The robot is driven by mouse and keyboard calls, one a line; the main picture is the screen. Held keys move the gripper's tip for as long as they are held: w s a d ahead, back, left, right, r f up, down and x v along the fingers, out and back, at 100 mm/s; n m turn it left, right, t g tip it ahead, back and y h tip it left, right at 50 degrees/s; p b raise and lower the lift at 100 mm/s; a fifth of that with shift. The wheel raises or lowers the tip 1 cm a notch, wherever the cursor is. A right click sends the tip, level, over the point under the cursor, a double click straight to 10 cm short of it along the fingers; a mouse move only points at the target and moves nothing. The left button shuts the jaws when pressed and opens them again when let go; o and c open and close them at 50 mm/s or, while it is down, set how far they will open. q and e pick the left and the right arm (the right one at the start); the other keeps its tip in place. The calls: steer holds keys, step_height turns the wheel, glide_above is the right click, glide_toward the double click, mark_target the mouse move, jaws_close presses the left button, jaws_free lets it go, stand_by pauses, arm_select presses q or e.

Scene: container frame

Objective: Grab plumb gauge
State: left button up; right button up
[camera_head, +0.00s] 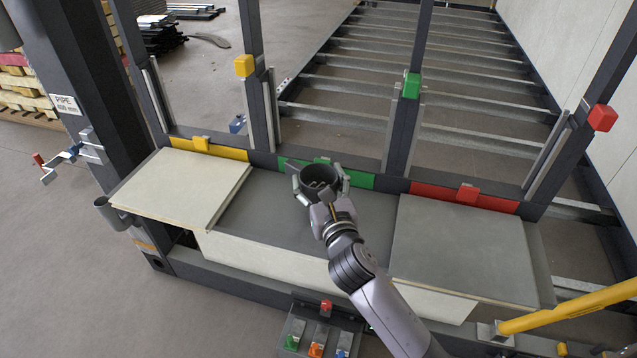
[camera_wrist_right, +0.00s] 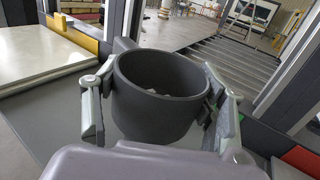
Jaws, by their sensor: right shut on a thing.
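My right gripper (camera_head: 321,187) is shut on a dark grey, open-topped hollow cylinder (camera_head: 319,172), above the middle grey panel near the green strip. In the right wrist view the cylinder (camera_wrist_right: 160,110) stands upright between the two fingers of my right gripper (camera_wrist_right: 163,110), with a finger against each side. Some light bits show inside it. Whether this cylinder is the plumb gauge I cannot tell; no other thing in view is clearly one. My left gripper is not in view.
A pale panel (camera_head: 165,185) lies left and a grey panel (camera_head: 460,245) right of the middle panel (camera_head: 265,215). Dark posts with yellow, green and red blocks rise behind. A button box (camera_head: 318,335) and a yellow bar (camera_head: 570,308) are in front. A grey tube (camera_head: 112,212) sits at left.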

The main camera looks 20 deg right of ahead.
steer(key=shift+f, duration=0.1)
steer(key=o, duration=1.7)
